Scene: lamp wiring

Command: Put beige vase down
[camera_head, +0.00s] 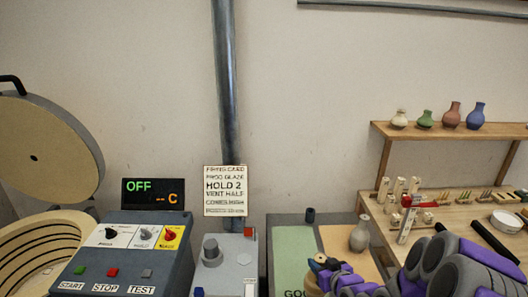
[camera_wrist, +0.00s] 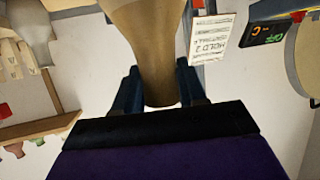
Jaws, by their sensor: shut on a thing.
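My gripper (camera_wrist: 158,88) is shut on a tan-beige vase (camera_wrist: 148,40), its two dark blue fingers on either side of the narrow part in the wrist view. The vase's far end runs out of the top of that picture. In the head view my gripper (camera_head: 322,264) is at the bottom, in front of the bench with the pads; a small tan bit shows by its fingers, and the rest of the vase is hidden or cut off. I cannot tell whether the vase touches a surface.
A green pad (camera_head: 295,255) with partly hidden lettering lies beside a tan pad (camera_head: 342,240). A grey-beige vase (camera_head: 360,236) stands near the tan pad's right side. A control box (camera_head: 130,245) and kiln (camera_head: 40,255) are left. A wooden shelf (camera_head: 450,131) holds several small vases.

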